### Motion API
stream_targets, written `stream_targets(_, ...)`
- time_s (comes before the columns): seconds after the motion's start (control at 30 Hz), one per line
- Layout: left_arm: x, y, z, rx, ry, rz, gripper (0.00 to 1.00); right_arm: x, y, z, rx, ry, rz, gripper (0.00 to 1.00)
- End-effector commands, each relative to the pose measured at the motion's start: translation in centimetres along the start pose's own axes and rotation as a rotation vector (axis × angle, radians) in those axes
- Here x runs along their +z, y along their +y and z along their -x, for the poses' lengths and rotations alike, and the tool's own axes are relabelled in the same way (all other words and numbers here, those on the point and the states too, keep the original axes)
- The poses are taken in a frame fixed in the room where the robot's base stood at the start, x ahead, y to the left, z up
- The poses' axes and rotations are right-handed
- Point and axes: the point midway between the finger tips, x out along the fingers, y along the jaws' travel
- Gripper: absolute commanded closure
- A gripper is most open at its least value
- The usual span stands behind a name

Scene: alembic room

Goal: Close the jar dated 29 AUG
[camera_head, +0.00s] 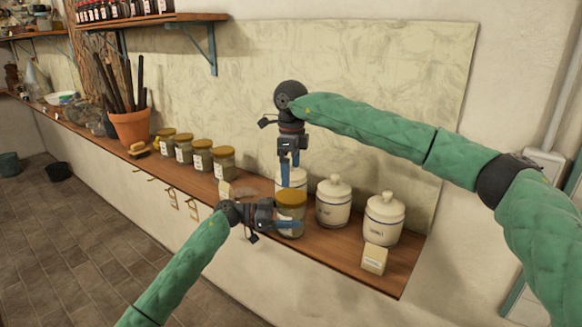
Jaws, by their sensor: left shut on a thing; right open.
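A glass jar (291,212) with a golden-yellow lid (291,197) stands at the shelf's front, left of the white canisters. My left gripper (288,225) is shut around the jar's lower body, coming from the left, and its blue fingers hide part of the glass. The lid lies on the jar's top; I cannot tell how tightly it is seated. My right gripper (289,170) is open and empty, pointing down above and slightly behind the lid. No date can be read on this jar. Several similar lidded jars (202,156) with labels stand in a row to the left, their writing too small to read.
White canisters (333,202) (384,218) stand to the right, another partly hidden behind my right gripper. A small cream block (374,259) sits at the front right. A terracotta pot (131,127) stands left of the jar row. The narrow wooden shelf (400,275) backs onto a wall.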

Motion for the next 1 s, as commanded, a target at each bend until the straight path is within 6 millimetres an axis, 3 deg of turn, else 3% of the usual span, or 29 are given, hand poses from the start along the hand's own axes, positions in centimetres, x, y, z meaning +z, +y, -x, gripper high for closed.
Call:
stream_targets(0.6, 0.0, 0.0, 0.0, 0.001, 0.000, 0.001, 0.86, 0.0, 0.0, -7.0, 0.002, 0.001, -0.001, 0.01)
stream_targets(1.0, 0.1, 0.0, 0.0, 0.000, 0.000, 0.001, 0.86, 0.0, 0.0, -7.7, 0.000, 0.001, -0.001, 0.03)
